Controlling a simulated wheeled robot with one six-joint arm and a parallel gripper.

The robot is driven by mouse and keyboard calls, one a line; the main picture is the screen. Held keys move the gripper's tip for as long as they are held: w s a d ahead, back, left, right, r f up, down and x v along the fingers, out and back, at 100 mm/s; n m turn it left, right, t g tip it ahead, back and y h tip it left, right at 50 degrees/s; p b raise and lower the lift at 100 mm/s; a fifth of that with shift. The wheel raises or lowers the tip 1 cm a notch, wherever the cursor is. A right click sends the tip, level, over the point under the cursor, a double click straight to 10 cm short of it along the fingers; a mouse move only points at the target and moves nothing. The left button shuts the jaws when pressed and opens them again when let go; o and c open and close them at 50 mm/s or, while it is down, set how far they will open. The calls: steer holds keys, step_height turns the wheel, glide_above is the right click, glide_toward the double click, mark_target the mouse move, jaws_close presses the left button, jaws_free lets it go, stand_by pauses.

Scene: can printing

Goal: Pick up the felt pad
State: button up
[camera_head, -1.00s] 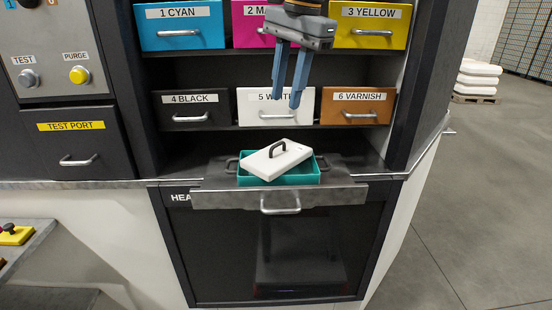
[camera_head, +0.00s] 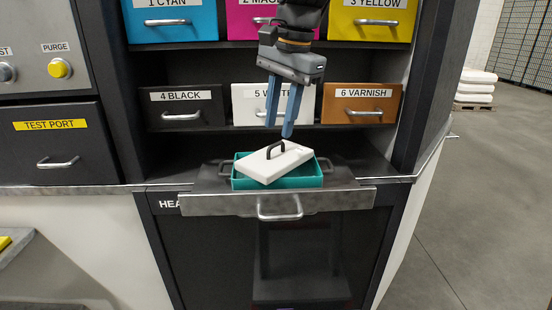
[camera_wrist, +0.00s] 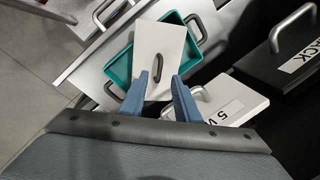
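A white slab with a black arched handle, which looks like the felt pad (camera_head: 290,160), lies tilted across a teal tray (camera_head: 308,182). The tray has dark side handles and sits on the metal drawer front's ledge. In the wrist view the pad (camera_wrist: 172,42) lies beyond the fingertips, over the teal tray (camera_wrist: 120,68). My gripper (camera_head: 278,130) is open and empty, pointing down just above the pad's handle. In the wrist view its two blue fingers (camera_wrist: 158,88) are apart, with the handle between or just beyond them; contact cannot be told.
Drawers surround the niche: black (camera_head: 190,112), white (camera_head: 245,105) behind my gripper, and varnish (camera_head: 360,108). A pull handle (camera_head: 280,210) sticks out at the front below the tray. A yellow object (camera_head: 5,243) is partly visible at the left. Open floor lies to the right.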

mark_target(276, 144)
steer(key=shift+w+a+f+p, duration=0.15)
steer(key=shift+f+p, duration=0.2)
steer(key=shift+f, duration=0.8)
steer(key=shift+w+a+f+p, duration=0.15)
steer(key=shift+f+p, duration=0.15)
steer(key=shift+f, duration=0.85)
jaws_close()
